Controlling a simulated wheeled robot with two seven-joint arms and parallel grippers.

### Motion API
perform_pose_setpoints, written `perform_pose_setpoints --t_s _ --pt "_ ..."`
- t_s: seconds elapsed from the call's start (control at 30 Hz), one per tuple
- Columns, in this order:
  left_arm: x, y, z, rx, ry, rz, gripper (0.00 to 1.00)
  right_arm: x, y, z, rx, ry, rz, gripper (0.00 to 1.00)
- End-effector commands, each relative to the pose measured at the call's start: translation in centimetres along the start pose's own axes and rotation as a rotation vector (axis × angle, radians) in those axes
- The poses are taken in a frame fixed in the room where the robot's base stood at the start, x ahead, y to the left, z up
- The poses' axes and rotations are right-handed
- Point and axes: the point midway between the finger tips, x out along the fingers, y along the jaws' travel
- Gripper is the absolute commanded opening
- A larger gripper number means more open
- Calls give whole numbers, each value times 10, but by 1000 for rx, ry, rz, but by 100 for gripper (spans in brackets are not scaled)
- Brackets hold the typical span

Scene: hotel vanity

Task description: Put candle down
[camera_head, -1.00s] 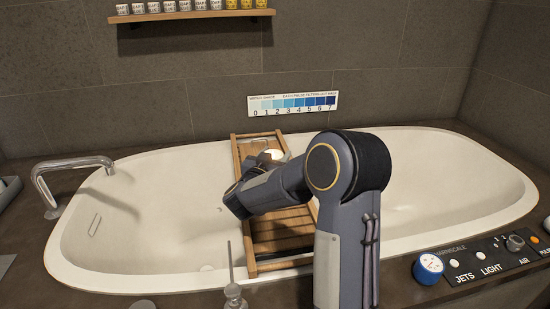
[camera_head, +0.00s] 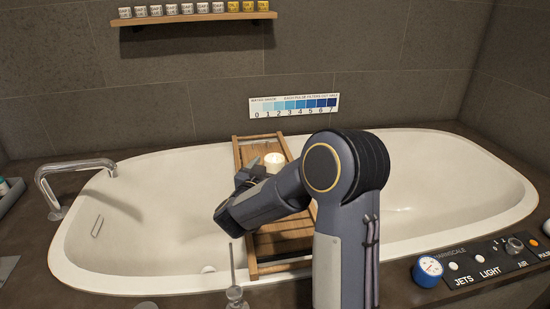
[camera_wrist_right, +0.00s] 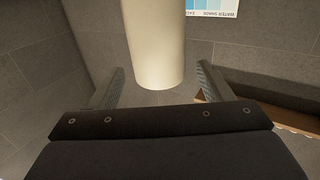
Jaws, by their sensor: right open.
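A white candle (camera_head: 274,159) stands upright on the far part of the wooden bath tray (camera_head: 283,243) laid across the tub. My right gripper (camera_head: 252,168) is just left of the candle in the head view, open and partly hidden by its own arm. In the right wrist view the pale candle (camera_wrist_right: 156,45) shows beyond the open fingers of my right gripper (camera_wrist_right: 160,85), with gaps visible on both sides. My left gripper is not in view.
The white bathtub (camera_head: 440,205) lies under the tray. A chrome faucet (camera_head: 62,185) is at the left. A shelf (camera_head: 195,17) with small cups is on the wall. A control panel (camera_head: 490,262) and blue dial (camera_head: 427,271) are at the right rim.

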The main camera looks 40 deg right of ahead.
Motion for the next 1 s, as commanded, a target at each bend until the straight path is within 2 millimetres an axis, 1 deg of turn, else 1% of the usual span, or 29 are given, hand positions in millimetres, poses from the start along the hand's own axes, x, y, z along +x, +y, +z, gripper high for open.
perform_pose_setpoints --t_s 0.03,0.1,0.27,1.0 --pt "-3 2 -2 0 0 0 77 -9 -1 -2 -1 -2 -4 73" --pt "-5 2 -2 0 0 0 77 -17 -1 -1 0 -1 -3 73" --pt "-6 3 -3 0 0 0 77 -28 0 0 0 -1 0 73" --pt "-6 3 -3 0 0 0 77 -28 0 0 0 0 1 73"
